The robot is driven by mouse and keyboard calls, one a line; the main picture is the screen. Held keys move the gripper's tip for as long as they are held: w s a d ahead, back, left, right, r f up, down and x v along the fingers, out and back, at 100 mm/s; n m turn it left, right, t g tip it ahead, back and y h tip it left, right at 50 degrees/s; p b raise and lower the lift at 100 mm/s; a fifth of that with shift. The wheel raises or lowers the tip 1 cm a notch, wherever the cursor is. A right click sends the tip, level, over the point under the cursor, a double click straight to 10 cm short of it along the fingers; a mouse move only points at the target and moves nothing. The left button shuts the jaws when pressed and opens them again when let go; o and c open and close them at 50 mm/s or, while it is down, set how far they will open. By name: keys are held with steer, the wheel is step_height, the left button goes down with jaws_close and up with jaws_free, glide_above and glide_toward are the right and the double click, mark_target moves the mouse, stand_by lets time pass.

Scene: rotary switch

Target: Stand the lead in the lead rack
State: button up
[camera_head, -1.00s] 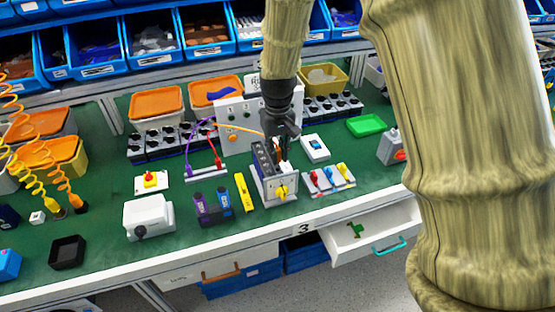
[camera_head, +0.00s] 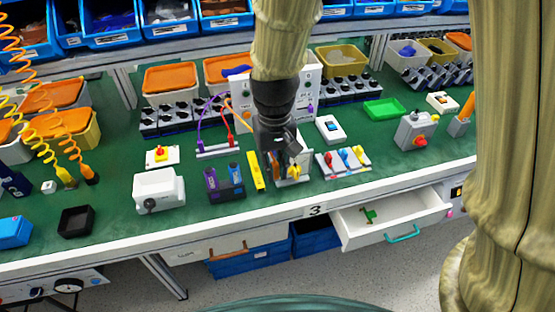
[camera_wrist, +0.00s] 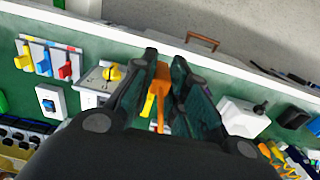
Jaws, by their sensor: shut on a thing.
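The orange lead (camera_wrist: 161,85) shows in the wrist view as an orange plug between my fingers. My gripper (camera_wrist: 155,80) is shut on it. In the head view my gripper (camera_head: 285,158) is over the bench, in front of the box with the yellow knob (camera_head: 295,171), and hides much of it. The lead rack (camera_head: 218,151) is a white bar to the left of my gripper. A purple lead (camera_head: 197,148) and a red lead (camera_head: 231,138) stand in it.
A yellow bar (camera_head: 256,171) and a purple-and-blue block (camera_head: 225,184) stand between my gripper and the white box (camera_head: 159,190). A white panel (camera_head: 240,100) rises behind the rack. A plate with coloured levers (camera_head: 343,161) is at right. An open drawer (camera_head: 390,220) juts out below.

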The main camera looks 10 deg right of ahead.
steer(key=shift+r+p, duration=1.4)
steer(key=shift+p, duration=0.3)
